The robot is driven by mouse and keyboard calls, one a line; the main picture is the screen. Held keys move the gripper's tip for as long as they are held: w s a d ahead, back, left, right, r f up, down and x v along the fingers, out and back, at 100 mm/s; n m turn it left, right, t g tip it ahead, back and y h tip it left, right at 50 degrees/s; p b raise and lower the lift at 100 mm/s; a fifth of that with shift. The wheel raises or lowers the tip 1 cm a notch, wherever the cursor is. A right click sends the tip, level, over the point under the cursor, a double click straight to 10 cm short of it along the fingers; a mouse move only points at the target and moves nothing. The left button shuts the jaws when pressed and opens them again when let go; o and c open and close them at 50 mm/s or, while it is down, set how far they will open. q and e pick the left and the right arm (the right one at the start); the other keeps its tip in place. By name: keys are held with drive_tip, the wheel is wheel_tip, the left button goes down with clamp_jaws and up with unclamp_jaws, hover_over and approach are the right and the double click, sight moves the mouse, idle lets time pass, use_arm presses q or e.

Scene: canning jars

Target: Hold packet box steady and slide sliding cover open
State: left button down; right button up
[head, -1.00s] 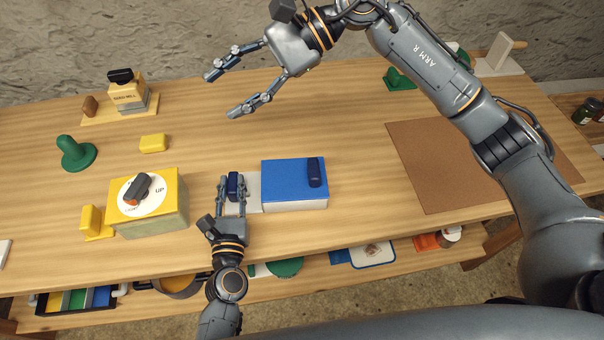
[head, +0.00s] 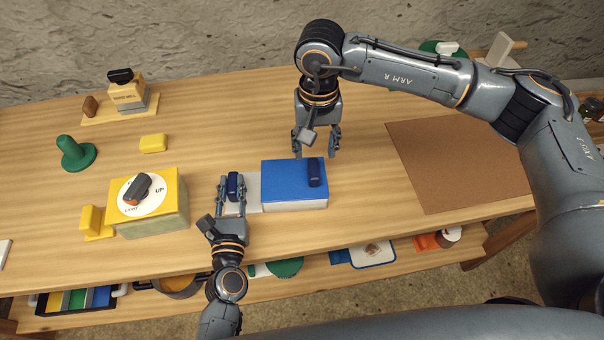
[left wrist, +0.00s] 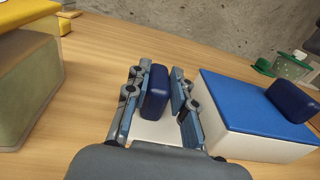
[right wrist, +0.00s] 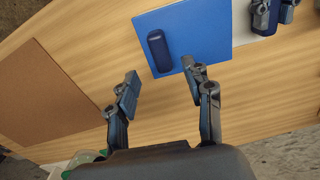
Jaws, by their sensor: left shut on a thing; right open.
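The packet box (head: 296,204) is white with a blue sliding cover (head: 284,180) on top. A dark blue knob (head: 315,172) stands at the cover's right end and also shows in the right wrist view (right wrist: 159,50). A second dark blue handle (left wrist: 157,92) rises from the box's white left part. My left gripper (head: 232,186) is shut on this left handle. My right gripper (head: 316,150) is open and empty, pointing down just behind the cover's far edge near the knob. In the right wrist view its fingers (right wrist: 160,85) are apart, with the knob beyond them.
A yellow-topped box with a dial (head: 150,200) stands left of my left gripper. A brown mat (head: 450,165) lies to the right. A yellow block (head: 153,143) and a green knobbed piece (head: 76,153) are further back. The table behind the packet box's left side is clear.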

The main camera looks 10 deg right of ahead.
sight(314, 167)
drive_tip(key=shift+f, duration=3.85)
clamp_jaws()
drive_tip(key=shift+s+d, duration=0.15)
drive_tip(key=shift+d, duration=0.9)
drive_tip(key=shift+s+d, duration=0.1)
drive_tip(key=shift+d, duration=0.9)
